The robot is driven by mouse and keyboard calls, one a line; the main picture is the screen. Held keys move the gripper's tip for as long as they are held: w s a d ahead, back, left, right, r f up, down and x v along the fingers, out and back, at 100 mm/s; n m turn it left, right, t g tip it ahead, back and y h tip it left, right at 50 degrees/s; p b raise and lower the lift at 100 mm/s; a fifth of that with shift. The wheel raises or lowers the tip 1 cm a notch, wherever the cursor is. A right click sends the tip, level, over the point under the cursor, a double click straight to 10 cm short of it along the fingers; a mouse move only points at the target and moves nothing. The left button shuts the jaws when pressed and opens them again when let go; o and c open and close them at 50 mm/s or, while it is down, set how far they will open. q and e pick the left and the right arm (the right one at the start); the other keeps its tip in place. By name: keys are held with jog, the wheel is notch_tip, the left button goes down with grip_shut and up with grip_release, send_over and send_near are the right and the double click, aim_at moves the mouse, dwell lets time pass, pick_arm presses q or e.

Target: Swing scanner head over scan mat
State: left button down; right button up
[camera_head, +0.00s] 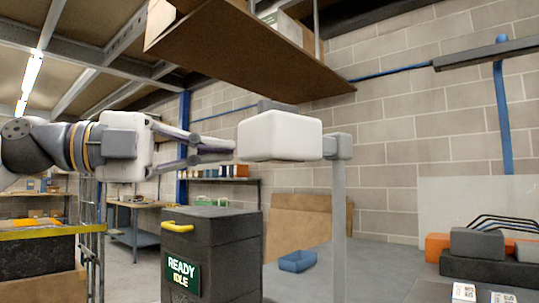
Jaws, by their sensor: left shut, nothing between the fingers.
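The scanner head (280,137) is a white rounded box. It joins on its right to a grey upright post (339,215). My left gripper (226,149) comes in from the left, shut and empty, with its fingertips at the left side of the head. I cannot tell whether they touch it. A dark cabinet (232,245) with a yellow handle and a green sign reading "READY IDLE" stands below. I cannot make out a scan mat for certain. My right gripper is not in view.
A brown shelf board (240,50) hangs above the head. A blue bin (297,261) lies on the floor behind the post. At the right, a dark bench (425,290) carries grey and orange items. Yellow-edged furniture (40,232) stands at the left.

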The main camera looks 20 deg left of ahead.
aim_at(271, 156)
pick_arm(q)
jog(key=s+x, duration=0.1)
jog(key=x, duration=1)
jog(key=w+a, duration=0.2)
jog(key=a, duration=0.1)
jog(key=shift+w+a, duration=0.2)
jog(key=shift+a, duration=0.1)
